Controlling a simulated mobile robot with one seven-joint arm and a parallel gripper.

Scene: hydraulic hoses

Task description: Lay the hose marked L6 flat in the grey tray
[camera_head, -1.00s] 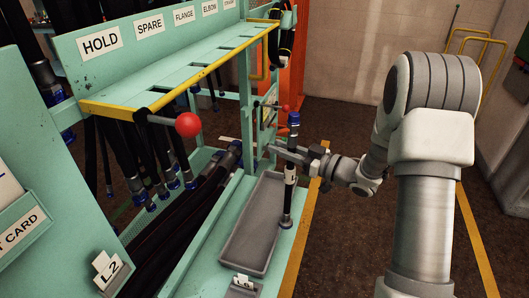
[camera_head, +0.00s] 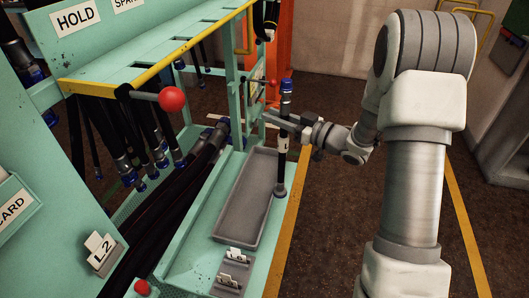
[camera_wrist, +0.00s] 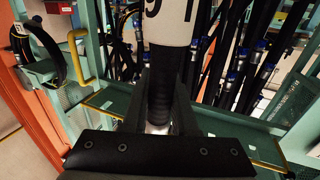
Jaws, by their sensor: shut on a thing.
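My gripper (camera_head: 284,126) is shut on a black hose (camera_head: 285,104), which stands upright with a blue fitting at its top. A white label (camera_wrist: 168,20) on the hose is cut off in the wrist view; its marks look like an upside-down L6. The grey tray (camera_head: 246,203) lies on the green bench, long and shallow, and looks empty. The hose's lower end (camera_head: 280,190) hangs by the tray's right long edge. I cannot tell whether it touches the tray or bench.
A green rack with a yellow-edged shelf (camera_head: 150,62) and several hanging hoses stands at left. A red ball knob (camera_head: 172,99) sticks out from it. Black hoses (camera_head: 190,165) lie left of the tray. Card holders (camera_head: 232,268) sit at the tray's near end. Open floor lies right.

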